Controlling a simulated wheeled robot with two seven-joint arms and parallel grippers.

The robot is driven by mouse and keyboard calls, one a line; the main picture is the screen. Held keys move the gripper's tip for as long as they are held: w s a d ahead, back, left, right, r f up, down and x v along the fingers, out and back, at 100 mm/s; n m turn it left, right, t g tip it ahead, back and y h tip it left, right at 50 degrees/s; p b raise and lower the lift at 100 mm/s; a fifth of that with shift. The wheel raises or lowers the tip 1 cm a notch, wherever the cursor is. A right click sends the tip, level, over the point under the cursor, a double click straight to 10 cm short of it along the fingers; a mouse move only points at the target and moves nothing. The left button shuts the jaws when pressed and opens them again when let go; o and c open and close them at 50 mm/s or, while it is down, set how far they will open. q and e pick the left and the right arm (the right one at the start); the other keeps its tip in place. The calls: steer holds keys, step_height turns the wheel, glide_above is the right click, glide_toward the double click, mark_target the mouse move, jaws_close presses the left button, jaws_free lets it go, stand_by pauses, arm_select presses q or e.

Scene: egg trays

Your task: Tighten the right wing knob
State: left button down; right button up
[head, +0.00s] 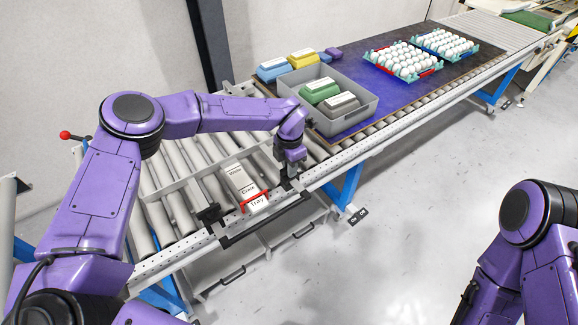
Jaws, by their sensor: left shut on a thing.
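The right wing knob is a small dark part on the conveyor's near rail, mostly hidden by my left gripper (289,176). My left gripper points down over the right black clamp and is shut on the right wing knob. Another black clamp with a knob (210,213) stands on the rail further left. A black bar (265,219) runs along the rail's front between the two. At the lower right edge, a dark part of my right arm shows, perhaps its gripper (467,298); its jaws cannot be made out.
White labelled blocks (241,182) with a red holder (254,200) sit left of the gripper. A grey crate (345,122) holds green and grey egg cartons. White egg trays (403,60) stand further back.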

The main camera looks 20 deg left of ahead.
arm_select(q)
steer(key=c, duration=1.1)
jaws_free()
steer(key=shift+s+d+f, duration=0.1)
steer(key=shift+s+f, duration=0.05)
steer(key=shift+f, duration=0.1)
steer(key=shift+w, duration=0.2)
step_height(320, 180, up, 10)
steer(key=b, duration=0.2)
steer(key=shift+b, duration=0.3)
steer(key=shift+r, duration=0.3)
